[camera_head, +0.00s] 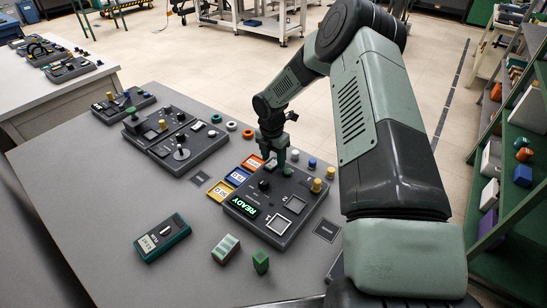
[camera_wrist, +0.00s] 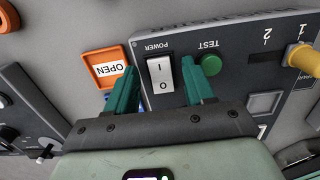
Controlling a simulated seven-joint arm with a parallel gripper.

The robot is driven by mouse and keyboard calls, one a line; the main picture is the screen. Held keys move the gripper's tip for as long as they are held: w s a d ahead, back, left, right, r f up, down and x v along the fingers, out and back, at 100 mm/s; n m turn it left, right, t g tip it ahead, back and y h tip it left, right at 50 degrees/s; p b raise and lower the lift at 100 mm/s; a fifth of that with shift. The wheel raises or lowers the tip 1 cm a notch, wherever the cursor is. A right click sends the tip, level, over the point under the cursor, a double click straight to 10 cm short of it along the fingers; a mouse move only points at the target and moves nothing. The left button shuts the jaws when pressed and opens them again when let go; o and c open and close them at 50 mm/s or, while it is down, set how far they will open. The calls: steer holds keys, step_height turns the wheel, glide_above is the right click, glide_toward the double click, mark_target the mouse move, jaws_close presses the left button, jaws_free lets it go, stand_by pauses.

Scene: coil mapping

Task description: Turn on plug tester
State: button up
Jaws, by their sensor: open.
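The plug tester (camera_head: 240,215) is a dark grey box on the near right part of the table, with a lit green READY display (camera_head: 243,204). In the wrist view its panel (camera_wrist: 228,88) shows a white POWER rocker switch (camera_wrist: 160,80) marked I and O, and a round green TEST button (camera_wrist: 210,61). My gripper (camera_head: 279,158) is over the tester's far edge. In the wrist view my gripper (camera_wrist: 167,80) is open and empty, its teal fingers either side of the rocker. The right finger is close to the TEST button; whether it touches the panel I cannot tell.
An orange OPEN tile (camera_wrist: 104,69) lies beside the tester, with blue and yellow tiles (camera_head: 220,189) near it. A yellow plug (camera_wrist: 302,58) stands on the panel. Other grey units (camera_head: 180,150) stand to the left. A handheld meter (camera_head: 162,238) lies at the front left.

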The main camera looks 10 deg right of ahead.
step_height(320, 180, up, 11)
steer(key=shift+s+a+f, duration=0.2)
steer(key=shift+a, duration=0.05)
stand_by(0.4)
step_height(320, 180, up, 15)
steer(key=m+t+h, duration=0.1)
steer(key=m, duration=0.6)
glide_above(272, 164)
steer(key=s+d, duration=0.1)
steer(key=s, duration=0.5)
steer(key=s+r+m+t, duration=0.1)
steer(key=s+r+m, duration=0.5)
steer(key=s+r, duration=0.3)
steer(key=s+r+m+t, duration=0.1)
steer(key=s+r+m, duration=0.1)
steer(key=s+m, duration=0.4)
steer(key=s+d+r+m+t+y, duration=0.1)
steer(key=s+m, duration=0.6)
steer(key=s, duration=0.7)
steer(key=shift+d+r+m+t+y, duration=0.15)
steer(key=shift+r+m+t+y, duration=0.25)
steer(key=shift+r, duration=0.5)
